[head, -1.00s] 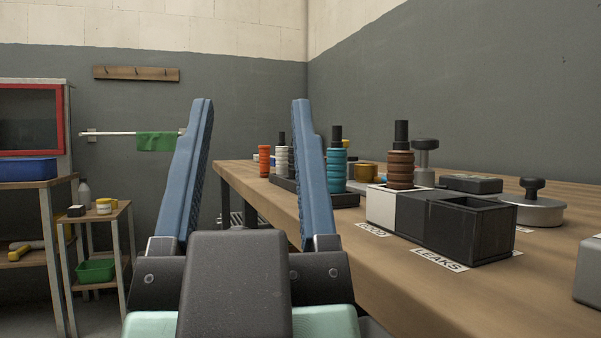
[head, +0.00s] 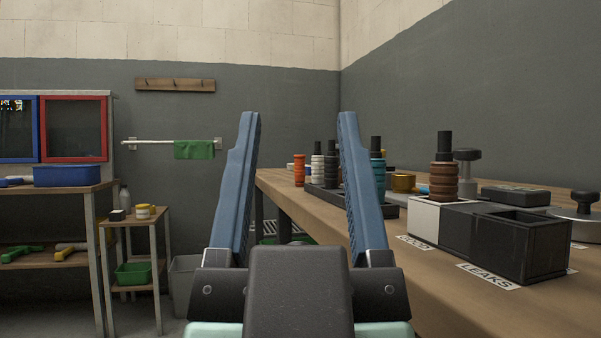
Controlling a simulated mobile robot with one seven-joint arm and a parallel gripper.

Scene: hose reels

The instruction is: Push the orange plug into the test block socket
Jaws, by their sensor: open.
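My gripper (head: 299,117) is open and empty, its two blue fingers pointing up in the near middle of the head view. The orange plug (head: 299,170), a ribbed upright piece, stands on the far part of the wooden workbench. In the picture it shows between my fingers, well beyond them. A white plug (head: 317,168) and a dark plug (head: 332,166) stand just right of it by a low dark rack (head: 322,198). A teal plug (head: 378,170) is partly hidden by my right finger. I cannot tell which piece is the test block, and no socket opening is clear.
The workbench (head: 420,280) runs along the right. On it are a white box (head: 424,220) holding a brown plug (head: 443,175), dark open boxes (head: 535,250), a brass cup (head: 402,182) and a dark-knobbed weight (head: 467,170). Shelves (head: 135,220) stand left; floor between looks free.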

